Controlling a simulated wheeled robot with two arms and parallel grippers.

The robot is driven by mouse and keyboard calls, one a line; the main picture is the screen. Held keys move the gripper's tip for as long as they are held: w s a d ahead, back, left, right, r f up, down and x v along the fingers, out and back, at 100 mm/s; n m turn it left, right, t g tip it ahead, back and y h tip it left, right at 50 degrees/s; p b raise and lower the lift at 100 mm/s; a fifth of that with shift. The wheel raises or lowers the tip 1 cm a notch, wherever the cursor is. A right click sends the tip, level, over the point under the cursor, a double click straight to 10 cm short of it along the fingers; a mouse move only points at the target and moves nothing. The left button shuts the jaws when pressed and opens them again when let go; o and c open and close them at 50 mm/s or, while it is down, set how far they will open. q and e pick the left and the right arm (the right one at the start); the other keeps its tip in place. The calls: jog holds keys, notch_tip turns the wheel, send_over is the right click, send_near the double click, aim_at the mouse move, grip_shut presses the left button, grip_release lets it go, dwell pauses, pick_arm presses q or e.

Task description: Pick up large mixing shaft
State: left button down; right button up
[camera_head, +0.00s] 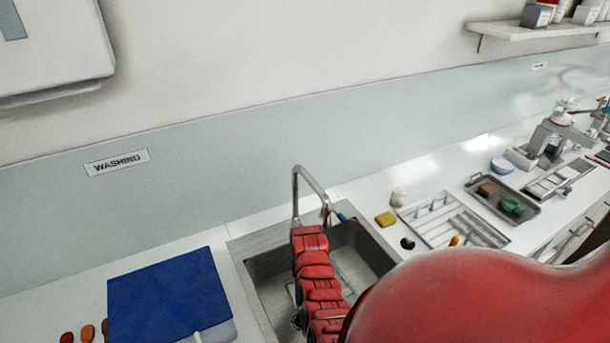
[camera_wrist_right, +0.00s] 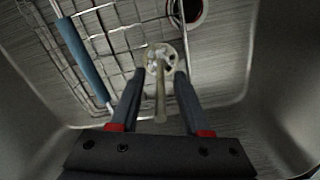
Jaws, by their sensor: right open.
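The large mixing shaft (camera_wrist_right: 161,103) appears to be the pale rod with a round, openwork head in the right wrist view. It is in the metal sink (camera_wrist_right: 228,80), with its head by the wire rack (camera_wrist_right: 110,45). My right gripper (camera_wrist_right: 160,75) is open, and its two dark fingers stand either side of the rod. I see a gap on both sides, with no clear contact. In the head view my red arm reaches over the sink (camera_head: 263,268) and hides part of it; the shaft and fingers do not show there. My left gripper is not in view.
A blue-handled tool (camera_wrist_right: 82,58) lies on the rack left of my fingers. Sink walls rise close around the gripper. A faucet (camera_head: 296,185) arches behind my arm. A blue board (camera_head: 168,297) lies left of the sink; a utensil tray (camera_head: 475,238) stands right.

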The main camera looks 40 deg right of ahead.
jog(key=shift+f, duration=0.7)
grip_shut()
